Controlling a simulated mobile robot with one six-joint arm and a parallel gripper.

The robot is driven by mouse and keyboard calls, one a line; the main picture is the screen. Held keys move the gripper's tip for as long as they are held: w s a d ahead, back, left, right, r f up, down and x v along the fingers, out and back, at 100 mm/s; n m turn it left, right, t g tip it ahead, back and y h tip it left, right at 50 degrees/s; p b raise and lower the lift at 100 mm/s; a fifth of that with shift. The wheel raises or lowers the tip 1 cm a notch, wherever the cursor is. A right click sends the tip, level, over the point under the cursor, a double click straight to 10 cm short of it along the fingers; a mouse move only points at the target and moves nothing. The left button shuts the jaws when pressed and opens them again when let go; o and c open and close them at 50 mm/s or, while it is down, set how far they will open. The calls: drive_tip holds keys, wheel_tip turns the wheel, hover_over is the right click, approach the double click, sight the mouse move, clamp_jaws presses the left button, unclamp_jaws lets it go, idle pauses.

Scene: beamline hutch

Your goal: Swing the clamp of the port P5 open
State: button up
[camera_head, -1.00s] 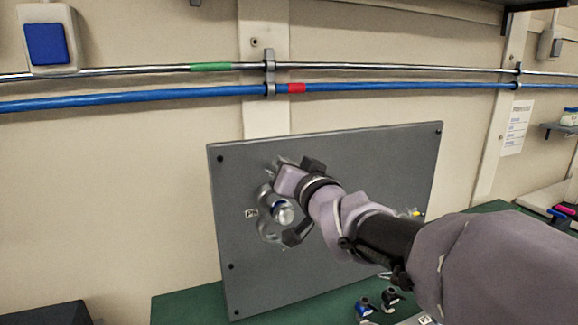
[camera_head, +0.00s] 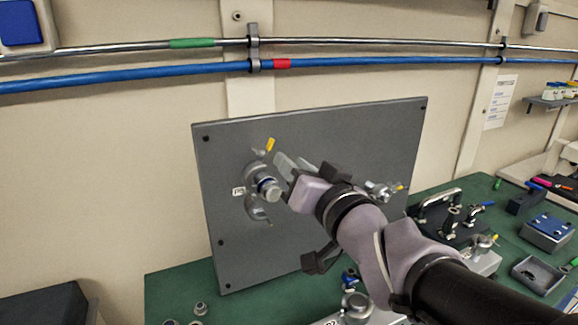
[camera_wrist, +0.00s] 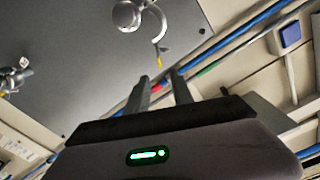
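In the head view the port (camera_head: 269,189) sticks out of the left part of the grey panel (camera_head: 330,140), beside a small label (camera_head: 238,191) too small to read surely. Its clamp shows as two curved halves spread apart, the upper half (camera_head: 256,166) with a yellow-tipped bolt (camera_head: 270,145) and the lower half (camera_head: 257,210). In the wrist view the port (camera_wrist: 127,14) and one curved clamp half (camera_wrist: 160,22) with its yellow tip show beyond the fingers. My gripper (camera_head: 289,164) is just right of the port, its fingers apart and empty. The wrist view also shows the gap between its fingertips (camera_wrist: 159,77).
A second clamped port (camera_head: 380,190) is on the panel's right side. Blue (camera_head: 150,74) and metal pipes run along the wall above. The green bench (camera_head: 180,285) holds loose fittings, a blue-topped box (camera_head: 549,230) and a grey tray (camera_head: 538,273).

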drive_tip(key=p+v, duration=0.1)
drive_tip(key=v, duration=0.4)
drive_tip(key=shift+s+d, duration=0.15)
drive_tip(key=shift+s, duration=0.25)
drive_tip(key=s+d+f+m+g+h+b, duration=0.25)
drive_tip(key=s+d+f+m+h, duration=0.2)
drive_tip(key=d+f+h, duration=0.45)
drive_tip(key=s+a+f+g+y+b, duration=0.1)
drive_tip(key=s+a+f+g+y, duration=0.3)
drive_tip(key=s+f+g, duration=0.4)
drive_tip(key=s+f, duration=0.4)
drive_tip(key=s, duration=0.1)
drive_tip(key=shift+s+f, duration=0.25)
drive_tip(key=shift+f, duration=0.1)
